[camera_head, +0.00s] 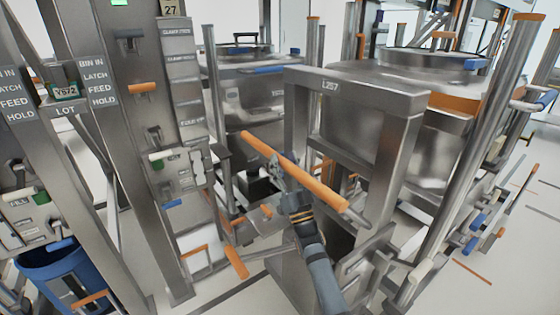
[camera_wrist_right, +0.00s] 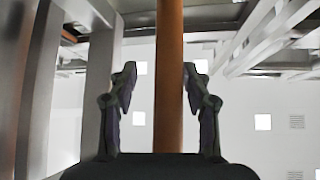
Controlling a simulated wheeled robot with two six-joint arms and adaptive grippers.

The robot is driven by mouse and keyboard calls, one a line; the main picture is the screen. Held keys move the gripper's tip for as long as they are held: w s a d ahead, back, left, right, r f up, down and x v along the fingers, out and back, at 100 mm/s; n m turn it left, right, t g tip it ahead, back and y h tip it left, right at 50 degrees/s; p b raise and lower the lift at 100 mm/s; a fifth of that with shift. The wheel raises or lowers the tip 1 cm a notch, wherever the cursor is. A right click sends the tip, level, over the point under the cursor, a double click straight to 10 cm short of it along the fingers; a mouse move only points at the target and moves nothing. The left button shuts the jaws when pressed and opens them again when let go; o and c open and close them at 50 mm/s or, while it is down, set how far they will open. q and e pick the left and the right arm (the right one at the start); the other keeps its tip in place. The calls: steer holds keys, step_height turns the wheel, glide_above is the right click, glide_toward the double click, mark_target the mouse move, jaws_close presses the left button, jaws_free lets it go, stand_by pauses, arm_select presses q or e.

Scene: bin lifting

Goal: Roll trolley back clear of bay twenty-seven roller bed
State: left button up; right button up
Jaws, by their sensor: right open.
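My right gripper (camera_head: 284,172) is at the bar's left half. In the right wrist view, the open gripper (camera_wrist_right: 160,75) has one finger on each side of the orange bar (camera_wrist_right: 169,45), with gaps showing, so it is not clamped. The bay twenty-seven post (camera_head: 172,9) stands to the left. I cannot make out its roller bed clearly. My left gripper is not in view.
Steel bins stand behind the trolley, one at the centre (camera_head: 250,92) and one at the right (camera_head: 455,105). A blue tub (camera_head: 52,275) is at lower left. Posts and levers crowd both sides. Pale floor (camera_head: 480,285) shows at lower right.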

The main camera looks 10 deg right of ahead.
steer(key=shift+a+r, duration=0.15)
steer(key=shift+a, duration=0.25)
steer(key=shift+s+f, duration=0.2)
steer(key=shift+f, duration=0.1)
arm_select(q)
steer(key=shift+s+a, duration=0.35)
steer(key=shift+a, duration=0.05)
arm_select(e)
steer(key=v, duration=1.1)
steer(key=shift+s, duration=0.15)
steer(key=shift+f, duration=0.1)
